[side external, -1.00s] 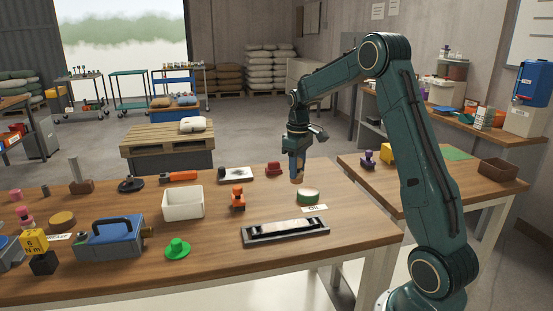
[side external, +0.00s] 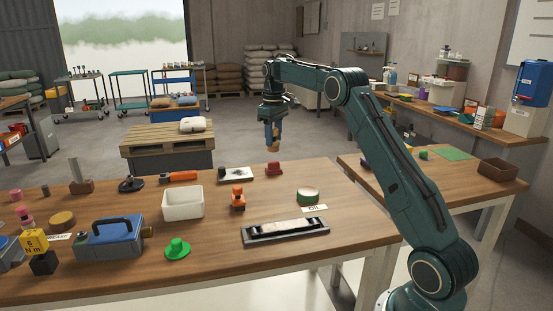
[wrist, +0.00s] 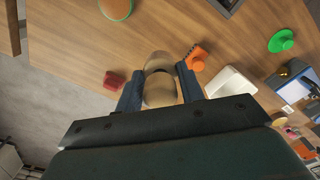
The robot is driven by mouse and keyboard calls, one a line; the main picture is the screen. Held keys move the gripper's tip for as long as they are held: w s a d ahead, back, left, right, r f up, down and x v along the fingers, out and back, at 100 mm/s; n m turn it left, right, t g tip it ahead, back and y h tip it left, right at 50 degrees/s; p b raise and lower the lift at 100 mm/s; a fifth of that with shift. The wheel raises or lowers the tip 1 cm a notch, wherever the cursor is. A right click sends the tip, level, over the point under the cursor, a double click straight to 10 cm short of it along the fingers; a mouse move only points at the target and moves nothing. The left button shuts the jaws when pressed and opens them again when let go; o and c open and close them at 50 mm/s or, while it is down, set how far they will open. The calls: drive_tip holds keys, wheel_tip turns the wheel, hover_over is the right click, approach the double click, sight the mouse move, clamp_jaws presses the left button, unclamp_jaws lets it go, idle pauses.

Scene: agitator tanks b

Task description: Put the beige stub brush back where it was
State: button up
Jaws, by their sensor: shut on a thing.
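My gripper (side external: 272,143) is shut on the beige stub brush (side external: 273,148) and holds it in the air above the far side of the wooden bench (side external: 345,219). In the wrist view the beige stub brush (wrist: 160,84) sits between the two blue fingers of my gripper (wrist: 160,92). Its underside is partly hidden. Below it on the bench are a red piece (side external: 274,168) and an orange piece (side external: 238,199). A green stub piece (side external: 178,248) stands near the front edge.
A white open bin (side external: 183,203) stands left of the orange piece. A black tray with a pale strip (side external: 286,232) lies at the front. A green-sided round pad (side external: 308,195) sits by an OIL label (side external: 315,208). A blue toolbox (side external: 110,237) stands at left.

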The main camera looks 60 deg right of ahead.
drive_tip(key=shift+w+r, duration=0.3)
wheel_tip(320, 180, down, 16)
drive_tip(key=shift+r, duration=0.1)
idle(0.6)
drive_tip(key=shift+f, duration=2.15)
drive_tip(key=shift+f, duration=0.15)
drive_tip(key=o, duration=1)
